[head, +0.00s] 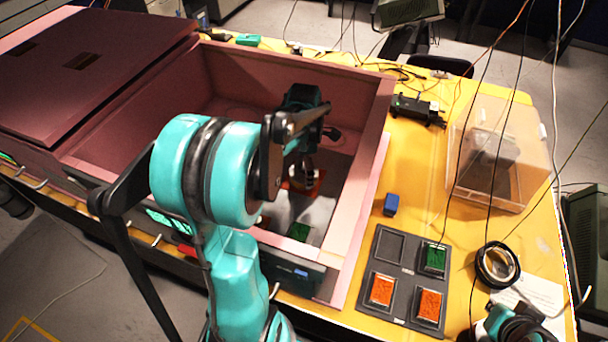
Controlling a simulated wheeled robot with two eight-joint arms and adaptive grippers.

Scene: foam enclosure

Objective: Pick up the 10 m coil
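A black ring-shaped coil (497,264) lies on the yellow table at the right; I cannot read a length label on it. My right gripper (515,326) is at the bottom right edge, close in front of the coil and partly cut off. Its fingers are not clear. My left arm reaches over the front wall of the pink foam enclosure (375,150). My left gripper (303,172) is inside it, low over an orange and white item, largely hidden behind my arm. I cannot tell whether it holds anything.
A dark tray (402,283) holds one green and two orange blocks, with one empty slot. A blue block (391,204) stands beside it. A clear box (500,155) stands behind the coil. A white sheet (540,298) lies beside the coil. Thin cables hang over the right side.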

